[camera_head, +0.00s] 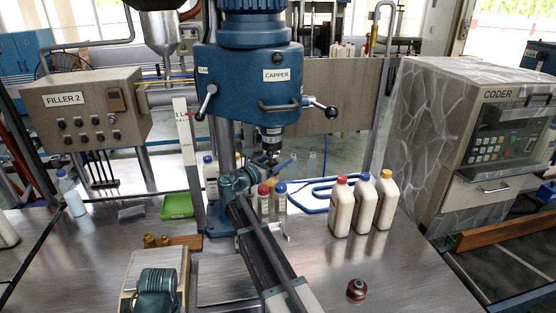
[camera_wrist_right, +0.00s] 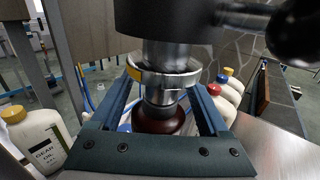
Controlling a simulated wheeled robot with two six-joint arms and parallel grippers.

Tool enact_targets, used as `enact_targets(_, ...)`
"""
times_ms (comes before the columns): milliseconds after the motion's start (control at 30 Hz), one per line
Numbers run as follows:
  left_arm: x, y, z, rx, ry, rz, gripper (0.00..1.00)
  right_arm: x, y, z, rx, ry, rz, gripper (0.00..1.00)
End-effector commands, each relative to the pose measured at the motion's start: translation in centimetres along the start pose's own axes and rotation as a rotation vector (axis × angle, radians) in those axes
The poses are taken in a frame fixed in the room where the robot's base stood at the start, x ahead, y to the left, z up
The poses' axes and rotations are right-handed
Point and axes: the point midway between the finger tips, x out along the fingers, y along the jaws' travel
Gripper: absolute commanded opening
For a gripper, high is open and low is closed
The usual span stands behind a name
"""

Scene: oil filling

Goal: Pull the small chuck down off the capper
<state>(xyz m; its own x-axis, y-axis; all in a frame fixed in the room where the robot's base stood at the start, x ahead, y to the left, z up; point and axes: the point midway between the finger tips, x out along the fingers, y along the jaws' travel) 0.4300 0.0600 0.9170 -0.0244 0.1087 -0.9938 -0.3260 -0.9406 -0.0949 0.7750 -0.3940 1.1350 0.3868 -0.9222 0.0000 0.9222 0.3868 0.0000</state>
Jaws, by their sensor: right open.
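The blue capper (camera_head: 250,85) stands at the centre of the head view. Its silver and dark spindle end (camera_head: 270,138) hangs below the head. In the right wrist view a silver collar (camera_wrist_right: 160,77) with a yellow mark sits under a dark cylinder, and the red-brown small chuck (camera_wrist_right: 160,123) is below it. My right gripper (camera_head: 280,163) is raised just under the capper. It also shows in the right wrist view (camera_wrist_right: 163,95), open, with one finger on each side of the spindle and chuck. I cannot tell whether either finger touches.
A loose dark-red round part (camera_head: 356,289) lies on the steel table at front right. White bottles with red, blue and yellow caps (camera_head: 363,206) stand right of the capper. A green tray (camera_head: 177,206) lies to the left. A black-knobbed handle (camera_wrist_right: 292,25) juts close above the right gripper.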

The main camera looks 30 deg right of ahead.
Motion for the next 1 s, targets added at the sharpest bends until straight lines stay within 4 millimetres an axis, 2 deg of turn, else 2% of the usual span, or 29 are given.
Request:
enact_targets(600, 2.3, 0.2, -0.1, 0.0, 0.0, 0.0, 0.5, 0.0, 0.0, -2.3, 0.0, 0.0, 0.0, 0.79)
enact_targets(933, 2.4, 0.2, -0.1, 0.0, 0.0, 0.0, 0.5, 0.0, 0.0, -2.4, 0.0, 0.0, 0.0, 0.79)
enact_targets(1000, 2.4, 0.2, -0.1, 0.0, 0.0, 0.0, 0.5, 0.0, 0.0, -2.4, 0.0, 0.0, 0.0, 0.66)
